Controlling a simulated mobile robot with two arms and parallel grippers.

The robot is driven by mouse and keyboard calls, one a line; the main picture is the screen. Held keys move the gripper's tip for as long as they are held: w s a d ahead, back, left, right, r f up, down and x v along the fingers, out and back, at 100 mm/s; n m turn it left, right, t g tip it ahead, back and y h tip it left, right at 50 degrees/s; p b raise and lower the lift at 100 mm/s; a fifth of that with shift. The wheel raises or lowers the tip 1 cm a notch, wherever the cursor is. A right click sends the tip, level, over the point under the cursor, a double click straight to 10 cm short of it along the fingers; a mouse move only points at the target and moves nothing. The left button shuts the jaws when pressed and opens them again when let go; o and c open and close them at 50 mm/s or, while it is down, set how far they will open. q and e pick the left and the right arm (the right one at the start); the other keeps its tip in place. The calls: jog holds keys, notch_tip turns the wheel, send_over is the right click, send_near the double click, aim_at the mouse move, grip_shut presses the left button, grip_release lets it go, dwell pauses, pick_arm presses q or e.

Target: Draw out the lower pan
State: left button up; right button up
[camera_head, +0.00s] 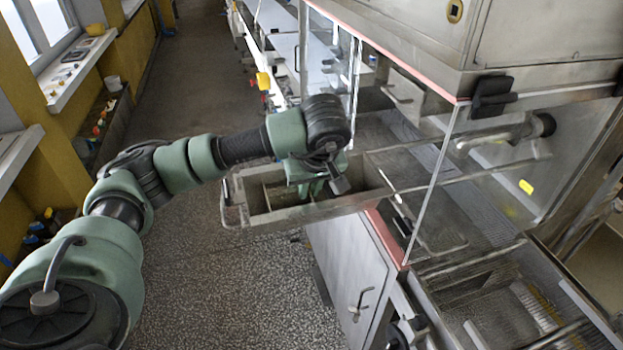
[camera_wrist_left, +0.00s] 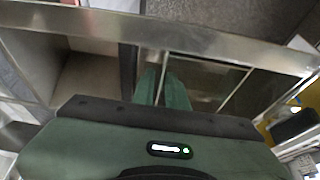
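The lower pan (camera_head: 275,215) is a long open metal trough. It sticks out to the left from the machine's side, and a wire handle (camera_head: 233,203) is at its outer end. My left gripper (camera_head: 312,188) points down over the pan's opening, away from the handle. Its green fingers also show in the left wrist view (camera_wrist_left: 164,88), close together with only a thin line between them and nothing clearly held. A metal rim (camera_wrist_left: 200,38) crosses just beyond them. Whether the fingertips touch the pan is hidden. My right gripper is not in view.
The steel machine fills the right side, with a clear panel and a cabinet door (camera_head: 345,265) below the pan. A mesh belt and a second tray (camera_head: 470,280) lie further right. The speckled floor (camera_head: 200,275) left of the pan is clear.

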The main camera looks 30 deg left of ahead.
pick_arm(q)
jog(key=p+x, duration=0.1)
jog(key=x, duration=0.2)
jog(key=shift+a+f, duration=0.1)
jog(key=shift+w+a+f, duration=0.1)
jog(key=shift+w+f, duration=0.05)
jog(key=shift+f, duration=0.35)
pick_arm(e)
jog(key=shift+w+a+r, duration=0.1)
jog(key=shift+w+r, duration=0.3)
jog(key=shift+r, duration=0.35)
pick_arm(q)
jog(key=shift+c, duration=0.3)
grip_shut()
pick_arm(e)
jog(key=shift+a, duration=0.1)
pick_arm(q)
jog(key=shift+r, duration=0.1)
